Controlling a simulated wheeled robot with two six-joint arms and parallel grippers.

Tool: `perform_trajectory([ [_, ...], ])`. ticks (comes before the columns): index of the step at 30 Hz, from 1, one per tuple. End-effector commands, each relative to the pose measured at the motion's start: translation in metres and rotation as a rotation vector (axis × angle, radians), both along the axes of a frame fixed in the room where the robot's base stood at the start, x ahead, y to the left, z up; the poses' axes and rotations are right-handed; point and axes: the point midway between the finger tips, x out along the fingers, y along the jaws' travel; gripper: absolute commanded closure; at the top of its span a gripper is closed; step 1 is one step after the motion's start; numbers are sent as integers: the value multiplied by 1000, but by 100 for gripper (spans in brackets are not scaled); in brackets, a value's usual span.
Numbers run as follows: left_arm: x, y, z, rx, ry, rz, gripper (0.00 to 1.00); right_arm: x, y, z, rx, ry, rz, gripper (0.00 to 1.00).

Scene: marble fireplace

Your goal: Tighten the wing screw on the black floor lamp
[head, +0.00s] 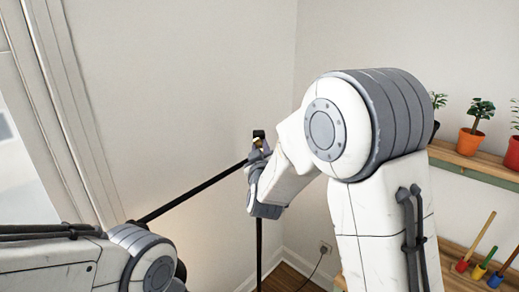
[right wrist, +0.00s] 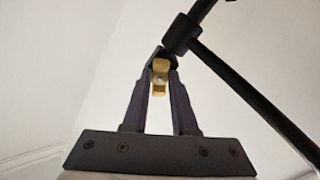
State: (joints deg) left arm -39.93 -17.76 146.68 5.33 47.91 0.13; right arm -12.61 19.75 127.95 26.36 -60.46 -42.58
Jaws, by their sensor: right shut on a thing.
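The black floor lamp shows its upright pole (head: 259,245) and a slanting arm (head: 200,187) in the head view. In the right wrist view its black tube (right wrist: 245,85) runs diagonally from a dark joint (right wrist: 181,34). The brass wing screw (right wrist: 160,78) sits at the joint, between the two fingers of my right gripper (right wrist: 160,86). In the head view the screw is a small gold spot (head: 258,143) at the tip of my right gripper (head: 259,151), which is shut on it. My left gripper is out of view; only its arm shows at lower left.
At right, an upper wooden shelf (head: 470,160) holds potted plants, one in an orange pot (head: 473,141). Plain walls stand behind the lamp. An outlet (head: 326,247) with a cord is low on the wall.

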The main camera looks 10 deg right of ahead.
Motion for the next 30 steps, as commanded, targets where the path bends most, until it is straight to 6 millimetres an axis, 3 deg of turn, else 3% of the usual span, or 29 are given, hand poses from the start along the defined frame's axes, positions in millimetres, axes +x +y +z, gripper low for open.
perform_trajectory([
  [18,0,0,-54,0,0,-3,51,0,0,-3,339,-65,1,100],
  [30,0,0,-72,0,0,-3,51,0,0,-1,497,-90,0,100],
])
